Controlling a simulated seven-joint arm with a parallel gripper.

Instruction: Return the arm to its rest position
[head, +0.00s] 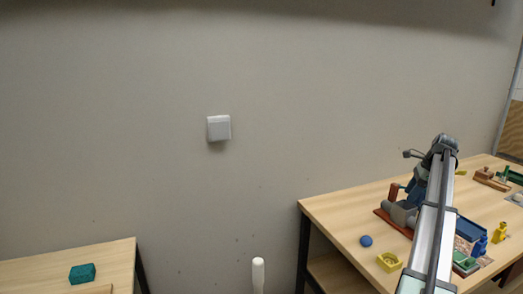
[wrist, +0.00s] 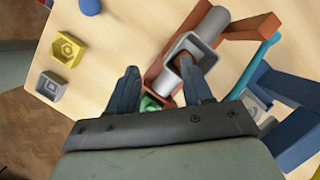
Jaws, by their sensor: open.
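My gripper (wrist: 160,76) is open, its two dark blue fingers spread apart in the wrist view. A grey square-mouthed tube (wrist: 208,28) on a red-brown stand lies beyond the fingertips. The right finger overlaps the tube's mouth in the picture; I cannot tell if they touch. Nothing is clearly held between the fingers. In the head view my arm reaches out over the right table (head: 340,207) and bends down beside the grey and red-brown fixture (head: 400,214). The fingertips are hard to make out there.
A blue ball (head: 366,241) and a yellow block (head: 389,261) lie near the right table's left edge. A grey block (wrist: 51,86) sits by the edge. Blue parts (wrist: 290,105) crowd the gripper's right. A teal block (head: 82,273) is on the left table (head: 110,256).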

